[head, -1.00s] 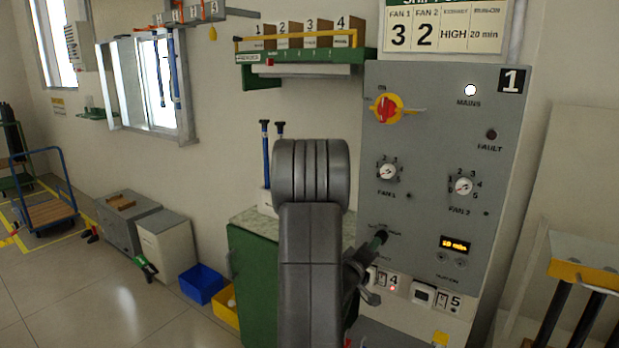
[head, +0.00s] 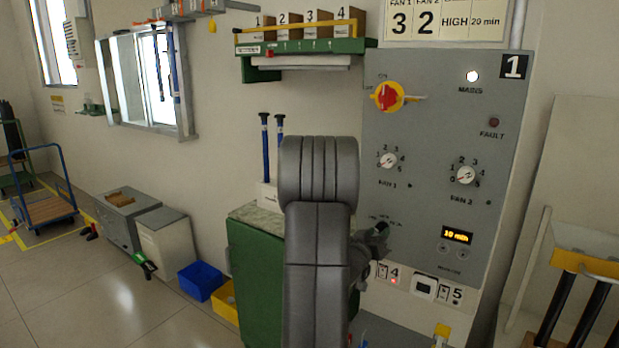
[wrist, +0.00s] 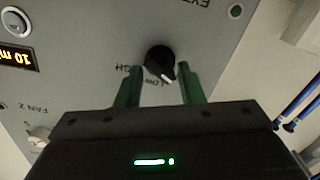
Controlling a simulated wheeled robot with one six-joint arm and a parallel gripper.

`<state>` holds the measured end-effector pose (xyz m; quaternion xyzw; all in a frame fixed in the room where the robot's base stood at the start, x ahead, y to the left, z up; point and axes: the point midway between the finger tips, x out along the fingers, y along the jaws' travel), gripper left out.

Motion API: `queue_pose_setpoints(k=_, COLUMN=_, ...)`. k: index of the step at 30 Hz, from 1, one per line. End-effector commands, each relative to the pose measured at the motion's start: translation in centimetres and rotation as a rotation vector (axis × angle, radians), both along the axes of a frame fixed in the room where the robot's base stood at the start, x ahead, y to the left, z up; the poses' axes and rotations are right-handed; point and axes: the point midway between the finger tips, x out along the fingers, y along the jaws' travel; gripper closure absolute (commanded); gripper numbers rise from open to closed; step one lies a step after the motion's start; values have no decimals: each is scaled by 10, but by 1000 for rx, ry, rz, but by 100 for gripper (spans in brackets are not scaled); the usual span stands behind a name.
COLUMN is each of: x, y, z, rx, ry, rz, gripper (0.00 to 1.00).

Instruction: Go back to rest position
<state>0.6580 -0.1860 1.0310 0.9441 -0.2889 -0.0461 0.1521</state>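My gripper (wrist: 158,82) shows in the wrist view with its two green fingers apart and nothing held between them. A black selector knob (wrist: 160,60) with a white pointer mark sits on the grey panel (wrist: 85,50), just beyond and between the fingertips. Its pointer slants to the lower right in this view, close to the LOW lettering. Whether a finger touches the knob I cannot tell; a gap shows on each side. In the head view my gripper (head: 376,238) is dark and side-on at the panel's left edge, and the knob is hidden there.
The panel (head: 425,215) carries a red-yellow switch (head: 389,97), the fan 1 knob (head: 388,160), the fan 2 knob (head: 465,175) and a lit display (head: 457,236). A green cabinet (head: 255,270) stands beside my arm, and a green shelf (head: 305,46) hangs above.

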Motion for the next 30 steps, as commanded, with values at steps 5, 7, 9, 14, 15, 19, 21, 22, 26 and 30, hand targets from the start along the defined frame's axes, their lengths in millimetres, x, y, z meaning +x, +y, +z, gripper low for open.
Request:
queue_pose_setpoints(k=5, x=0, y=0, z=-2, rx=133, ry=-90, rz=0, gripper=65)
queue_pose_setpoints(k=7, x=0, y=0, z=-2, rx=186, ry=-125, rz=0, gripper=65)
queue_pose_setpoints(k=9, x=0, y=0, z=-2, rx=239, ry=-161, rz=-1, gripper=65)
queue_pose_setpoints(k=14, x=0, y=0, z=-2, rx=358, ry=-242, rz=0, gripper=65)
queue_pose_setpoints(k=15, x=0, y=0, z=-2, rx=388, ry=-262, rz=0, gripper=65)
queue_pose_setpoints(k=19, x=-1, y=-1, z=-2, rx=485, ry=-328, rz=0, gripper=65)
queue_pose_setpoints(k=21, x=-1, y=-1, z=-2, rx=538, ry=-363, rz=0, gripper=65)
queue_pose_setpoints(k=22, x=-1, y=-1, z=-2, rx=560, ry=-378, rz=0, gripper=65)
queue_pose_setpoints(k=26, x=-1, y=-1, z=-2, rx=656, ry=-443, rz=0, gripper=65)
queue_pose_setpoints(k=30, x=-1, y=-1, z=-2, rx=760, ry=-513, rz=1, gripper=65)
